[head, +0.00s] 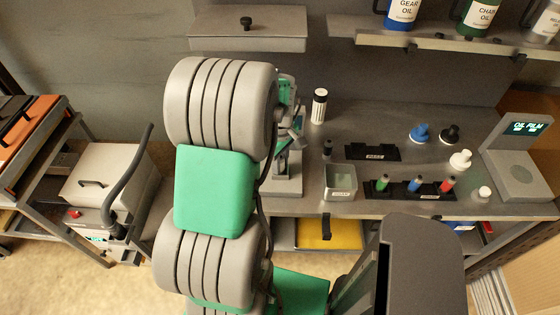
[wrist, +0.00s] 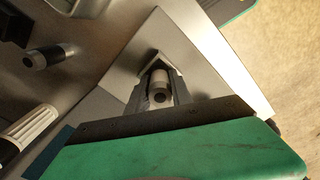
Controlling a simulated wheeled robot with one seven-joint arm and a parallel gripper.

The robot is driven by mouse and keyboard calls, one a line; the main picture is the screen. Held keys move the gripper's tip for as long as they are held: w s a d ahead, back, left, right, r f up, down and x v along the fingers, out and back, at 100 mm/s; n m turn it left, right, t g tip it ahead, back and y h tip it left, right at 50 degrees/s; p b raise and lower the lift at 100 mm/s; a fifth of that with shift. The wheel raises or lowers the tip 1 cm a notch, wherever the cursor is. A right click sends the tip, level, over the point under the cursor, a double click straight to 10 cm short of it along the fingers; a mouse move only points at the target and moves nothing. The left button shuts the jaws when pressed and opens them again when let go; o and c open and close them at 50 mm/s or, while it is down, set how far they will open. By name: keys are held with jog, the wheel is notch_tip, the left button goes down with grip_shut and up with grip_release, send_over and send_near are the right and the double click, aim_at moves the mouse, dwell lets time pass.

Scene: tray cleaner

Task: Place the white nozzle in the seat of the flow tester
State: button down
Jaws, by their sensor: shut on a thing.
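My gripper (wrist: 160,98) is shut on a small pale cylinder with a dark round hole in its end, which looks like the white nozzle (wrist: 159,77). The nozzle is between the two fingers, above a light grey plate (wrist: 205,60). I cannot tell whether it touches the plate. This looks like the grey base of the flow tester (head: 285,186), which is partly behind my arm in the head view. The tester's seat is not clearly visible. In the head view my gripper (head: 292,140) is mostly hidden by my arm.
A white ribbed container (head: 319,106), a grey bin (head: 340,183), a black rack (head: 373,153) and a vial rack (head: 405,190) are on the bench.

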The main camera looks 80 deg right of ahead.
jog(key=shift+a+f+b, duration=0.3)
jog(key=shift+f+b, duration=0.1)
jog(key=shift+f, duration=0.25)
jog(key=c, duration=1.1)
grip_release()
jog(key=shift+s+a+f, duration=0.1)
jog(key=shift+f, duration=0.15)
jog(key=shift+c, duration=0.2)
jog(key=r, duration=0.4)
jog(key=r+b, duration=0.1)
jog(key=r, duration=0.8)
jog(key=shift+d, duration=0.4)
jog(key=shift+w+r, duration=0.2)
jog(key=shift+r, duration=0.25)
jog(key=w+a+r+n+t+h, duration=0.1)
jog(key=w+a, duration=0.7)
jog(key=w, duration=0.3)
jog(key=w+a+r+n, duration=0.1)
jog(key=w+a, duration=0.7)
jog(key=w, duration=0.3)
jog(key=w+a+n+t+y, duration=0.1)
jog(key=w+a+n+t, duration=0.1)
jog(key=a, duration=2.3)
jog(key=shift+w+a+f+t, duration=0.15)
jog(key=shift+w+f+t, duration=0.3)
jog(key=shift+w, duration=0.4)
